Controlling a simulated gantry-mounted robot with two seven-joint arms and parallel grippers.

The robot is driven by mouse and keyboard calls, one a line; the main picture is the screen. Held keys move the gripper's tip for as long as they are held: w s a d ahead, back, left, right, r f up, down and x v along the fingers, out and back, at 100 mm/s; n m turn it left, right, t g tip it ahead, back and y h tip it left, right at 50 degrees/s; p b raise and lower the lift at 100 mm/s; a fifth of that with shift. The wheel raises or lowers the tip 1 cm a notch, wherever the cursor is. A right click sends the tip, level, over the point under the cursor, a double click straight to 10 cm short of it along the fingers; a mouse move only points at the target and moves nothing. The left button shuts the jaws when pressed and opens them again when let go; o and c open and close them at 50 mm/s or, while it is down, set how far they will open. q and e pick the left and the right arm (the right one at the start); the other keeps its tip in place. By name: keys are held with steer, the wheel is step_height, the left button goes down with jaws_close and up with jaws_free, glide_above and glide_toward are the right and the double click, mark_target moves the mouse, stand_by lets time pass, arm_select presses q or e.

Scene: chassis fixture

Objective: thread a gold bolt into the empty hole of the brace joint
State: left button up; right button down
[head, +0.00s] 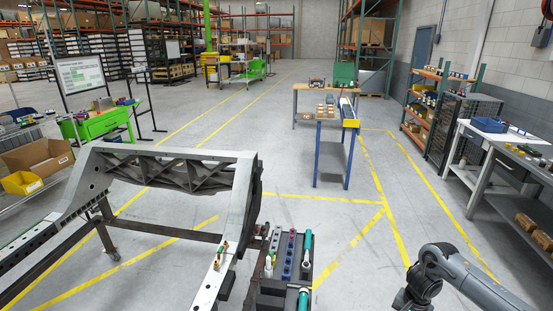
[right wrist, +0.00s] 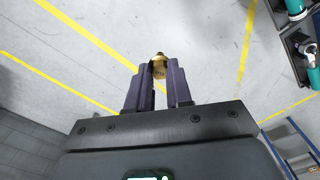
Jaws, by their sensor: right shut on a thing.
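My right gripper (right wrist: 159,80) is shut on a gold bolt (right wrist: 159,66), which sticks out past the fingertips in the right wrist view, with open floor behind it. In the head view my right arm is at the lower right, well right of the chassis, and its fingers do not show. The grey chassis frame (head: 240,195) stands at left centre. Gold bolts (head: 217,263) stand on the brace joint (head: 208,288) at its near right corner. My left gripper is not in view.
A tool tray (head: 272,285) with teal-handled tools stands right beside the brace joint; part of a dark rack with teal items shows at the right wrist view's upper right (right wrist: 302,50). Open floor (head: 345,245) lies between the tray and my right arm. A workbench (head: 515,150) stands along the right wall.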

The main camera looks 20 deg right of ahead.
steer(key=w+a+r+n, duration=0.2)
steer(key=a+n, duration=0.2)
steer(key=a, duration=0.8)
steer(key=w+a+r+n, duration=0.1)
steer(key=a+n, duration=0.3)
steer(key=a, duration=0.8)
steer(key=w+a+r+n, duration=0.2)
steer(key=a+n, duration=0.2)
steer(key=a, duration=0.7)
step_height(320, 180, up, 4)
steer(key=w+d+n+p, duration=0.1)
steer(key=w+d, duration=0.1)
steer(key=d, duration=0.1)
steer(key=s+r+p, duration=0.4)
steer(key=r+p, duration=0.6)
steer(key=p, duration=0.2)
steer(key=s+r+p, duration=0.4)
steer(key=r+p, duration=0.7)
steer(key=p, duration=0.1)
steer(key=shift+n+p, duration=0.3)
steer(key=shift+n, duration=0.1)
